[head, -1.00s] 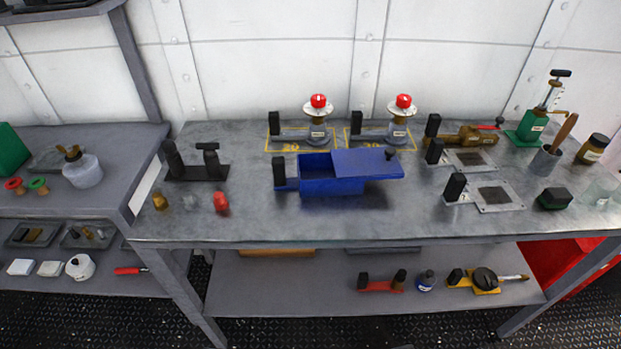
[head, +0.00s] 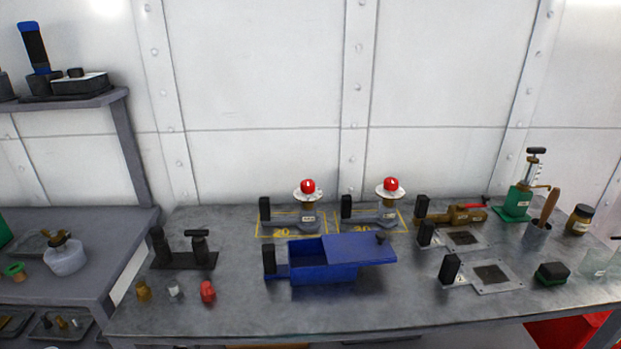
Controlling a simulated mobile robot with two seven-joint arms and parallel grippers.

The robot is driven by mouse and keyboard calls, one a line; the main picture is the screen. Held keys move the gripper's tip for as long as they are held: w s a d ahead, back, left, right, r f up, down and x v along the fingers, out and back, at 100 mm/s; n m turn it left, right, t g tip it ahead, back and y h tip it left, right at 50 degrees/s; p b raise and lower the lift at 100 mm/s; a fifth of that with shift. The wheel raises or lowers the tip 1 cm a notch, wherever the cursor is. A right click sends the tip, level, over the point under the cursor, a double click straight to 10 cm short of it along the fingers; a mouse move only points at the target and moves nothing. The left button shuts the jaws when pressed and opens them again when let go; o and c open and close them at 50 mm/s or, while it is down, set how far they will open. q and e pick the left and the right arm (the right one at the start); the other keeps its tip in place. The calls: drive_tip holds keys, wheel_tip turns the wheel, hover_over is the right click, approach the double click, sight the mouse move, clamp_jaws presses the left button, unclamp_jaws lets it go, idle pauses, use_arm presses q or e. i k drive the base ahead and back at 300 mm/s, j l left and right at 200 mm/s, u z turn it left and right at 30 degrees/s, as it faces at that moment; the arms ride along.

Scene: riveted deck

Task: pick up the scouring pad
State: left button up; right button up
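A small dark block with a green layer, which looks like the scouring pad (head: 552,274), lies on the right part of the grey metal workbench (head: 420,308). It sits to the right of a square plate with a dark mesh centre (head: 492,277) and to the left of a clear glass vessel (head: 595,263). Nothing covers it. Neither of my grippers is in view.
A blue box with a partly slid lid (head: 325,262) stands mid-bench. Two red-topped devices (head: 308,190) (head: 390,188) stand behind it. A cup with a wooden handle (head: 536,235), a green pump (head: 515,205) and a brown jar (head: 579,219) stand behind the pad.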

sight(552, 273)
drive_tip(key=z, duration=1.65)
drive_tip(key=i+l+u, duration=0.35)
drive_tip(key=l, duration=0.3)
drive_tip(key=i+l+u, duration=0.35)
drive_tip(key=i+l, duration=0.15)
drive_tip(key=l, duration=0.3)
